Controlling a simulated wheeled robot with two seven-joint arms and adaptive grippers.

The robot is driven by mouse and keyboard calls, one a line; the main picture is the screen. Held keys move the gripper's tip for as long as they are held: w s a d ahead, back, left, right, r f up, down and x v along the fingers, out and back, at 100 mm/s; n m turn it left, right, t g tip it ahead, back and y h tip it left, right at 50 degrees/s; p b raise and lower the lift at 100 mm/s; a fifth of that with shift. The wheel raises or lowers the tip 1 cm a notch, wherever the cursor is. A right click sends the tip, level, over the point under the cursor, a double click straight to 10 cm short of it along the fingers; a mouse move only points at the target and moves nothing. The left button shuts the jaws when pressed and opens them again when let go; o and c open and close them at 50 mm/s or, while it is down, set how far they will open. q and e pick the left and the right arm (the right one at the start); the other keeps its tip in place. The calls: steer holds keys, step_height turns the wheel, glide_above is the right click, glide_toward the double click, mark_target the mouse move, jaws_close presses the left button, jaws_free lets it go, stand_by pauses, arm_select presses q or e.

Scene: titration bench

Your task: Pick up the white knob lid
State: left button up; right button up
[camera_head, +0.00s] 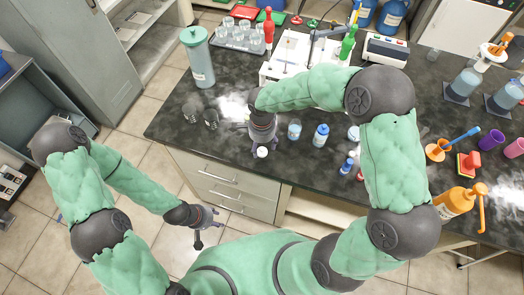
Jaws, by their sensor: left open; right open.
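A small round white thing, which looks like the white knob lid (262,152), shows at the front edge of the dark bench (172,122). My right gripper (261,139) is over the bench, pointing down just behind and above it. It is open; I cannot tell whether its fingers touch the lid. The gripper partly hides the bench around it. My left gripper (200,232) is open and empty, low in front of the drawers and away from the bench top.
A tall green-grey canister (198,58) is at the back left. A white stand (287,57) is behind.

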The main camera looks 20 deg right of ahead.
mark_target(262, 151)
step_height(262, 151, down, 3)
steer(key=c, duration=0.9)
steer(key=shift+r, duration=0.15)
